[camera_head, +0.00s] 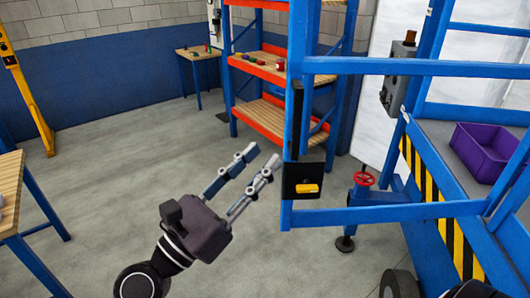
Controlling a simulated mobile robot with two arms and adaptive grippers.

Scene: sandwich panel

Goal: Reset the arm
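My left gripper (262,155) reaches in from the lower left. Its two grey fingers are apart and point up and to the right, with nothing between them. It is in the air over the grey floor, left of a blue frame post that carries a black plate with a yellow handle (307,188). The fingertips are near the post in the picture; I cannot tell the exact distance. A dark part at the bottom right edge seems to belong to my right arm; no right fingers show.
A blue railing (390,66) and a platform with yellow-black stripes (440,212) fill the right, with a purple crate (487,150) on it. A red valve wheel (365,179) stands low. An orange-blue shelf (262,69) is behind. A wooden table (10,185) is at left. Floor at centre-left is clear.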

